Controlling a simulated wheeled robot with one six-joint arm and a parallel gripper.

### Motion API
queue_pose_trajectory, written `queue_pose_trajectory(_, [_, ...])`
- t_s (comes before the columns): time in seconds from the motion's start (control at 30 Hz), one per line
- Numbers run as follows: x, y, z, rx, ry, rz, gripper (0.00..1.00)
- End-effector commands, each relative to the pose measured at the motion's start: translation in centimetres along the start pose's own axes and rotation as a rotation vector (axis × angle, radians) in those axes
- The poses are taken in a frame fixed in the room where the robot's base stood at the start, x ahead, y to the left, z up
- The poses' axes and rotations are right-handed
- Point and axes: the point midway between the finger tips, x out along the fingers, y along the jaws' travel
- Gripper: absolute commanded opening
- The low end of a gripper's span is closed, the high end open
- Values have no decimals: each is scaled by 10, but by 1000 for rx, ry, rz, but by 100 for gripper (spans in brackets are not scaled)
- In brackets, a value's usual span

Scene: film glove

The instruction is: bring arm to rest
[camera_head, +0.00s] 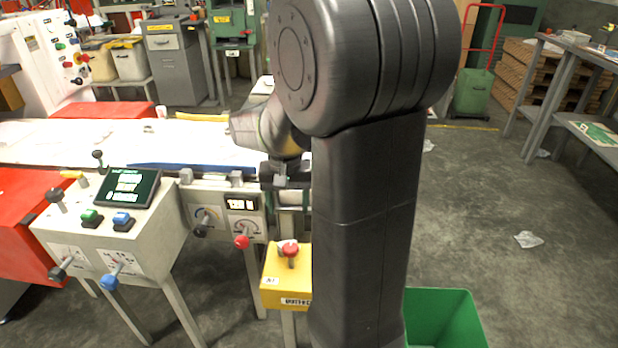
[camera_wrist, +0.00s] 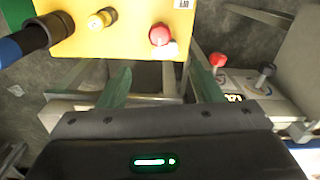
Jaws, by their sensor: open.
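My arm (camera_head: 365,190) stands raised as a dark column in the middle of the head view, bent over at the top. My gripper (camera_head: 287,182) hangs at its end, partly hidden by the arm, beside the front edge of the machine bed. In the wrist view my gripper (camera_wrist: 160,84) shows two fingers spread apart, with nothing held between them. A yellow control box (camera_head: 284,278) with a red button (camera_head: 289,249) is below the gripper. The wrist view also shows the yellow box (camera_wrist: 128,42) and its red button (camera_wrist: 162,35) beyond the fingertips.
A control console (camera_head: 120,215) with a screen, levers and buttons stands at left, before the white machine bed (camera_head: 60,143). A green bin (camera_head: 445,318) is on the floor right of my arm. Grey shelving (camera_head: 560,90) stands far right. The floor between is mostly open.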

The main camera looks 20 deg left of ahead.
Motion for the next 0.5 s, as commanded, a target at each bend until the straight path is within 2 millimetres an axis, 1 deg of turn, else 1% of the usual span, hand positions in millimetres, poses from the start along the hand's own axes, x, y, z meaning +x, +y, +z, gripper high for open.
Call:
queue_pose_trajectory(0.17, [21, 0, 1, 0, -4, 2, 59])
queue_pose_trajectory(0.5, [89, 0, 1, -1, -5, 2, 59])
